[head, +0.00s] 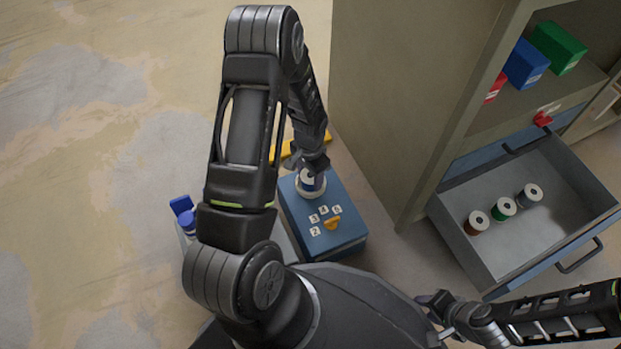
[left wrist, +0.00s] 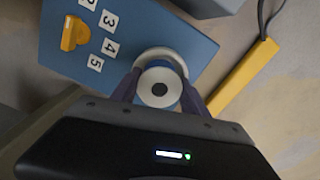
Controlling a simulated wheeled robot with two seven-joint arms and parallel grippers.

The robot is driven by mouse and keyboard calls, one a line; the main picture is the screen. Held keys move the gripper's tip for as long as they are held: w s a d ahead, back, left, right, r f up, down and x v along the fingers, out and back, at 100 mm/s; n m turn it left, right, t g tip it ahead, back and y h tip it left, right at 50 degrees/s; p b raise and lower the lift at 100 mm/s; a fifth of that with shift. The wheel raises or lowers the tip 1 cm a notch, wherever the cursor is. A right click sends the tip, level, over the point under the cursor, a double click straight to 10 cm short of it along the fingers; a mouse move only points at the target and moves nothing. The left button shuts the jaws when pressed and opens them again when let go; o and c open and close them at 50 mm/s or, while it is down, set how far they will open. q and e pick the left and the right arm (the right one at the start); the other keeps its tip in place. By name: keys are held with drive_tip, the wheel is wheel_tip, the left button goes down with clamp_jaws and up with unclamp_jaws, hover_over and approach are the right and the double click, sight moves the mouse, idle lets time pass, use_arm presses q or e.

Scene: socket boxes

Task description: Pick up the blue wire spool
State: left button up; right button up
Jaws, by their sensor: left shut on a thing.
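The blue wire spool (head: 311,184) has white flanges and stands upright at the far end of the top of the blue box (head: 335,240). I cannot tell whether it touches the box. My left gripper (head: 314,168) comes down from above and is shut on the spool. In the left wrist view, the spool (left wrist: 160,86) sits between the two dark fingers (left wrist: 160,95), its white top flange facing the camera. My right gripper (head: 440,303) is at the lower right, away from the spool; its jaws are too small to judge.
The blue box has number labels and an orange knob (head: 332,223). At right, an open drawer (head: 470,245) holds three spools below a shelf with red, blue and green boxes (head: 558,47).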

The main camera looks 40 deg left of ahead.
sight(310, 175)
use_arm(q)
wheel_tip(310, 175, up, 10)
drive_tip(key=p, duration=0.4)
drive_tip(key=shift+p, duration=0.35)
drive_tip(key=shift+w, duration=0.1)
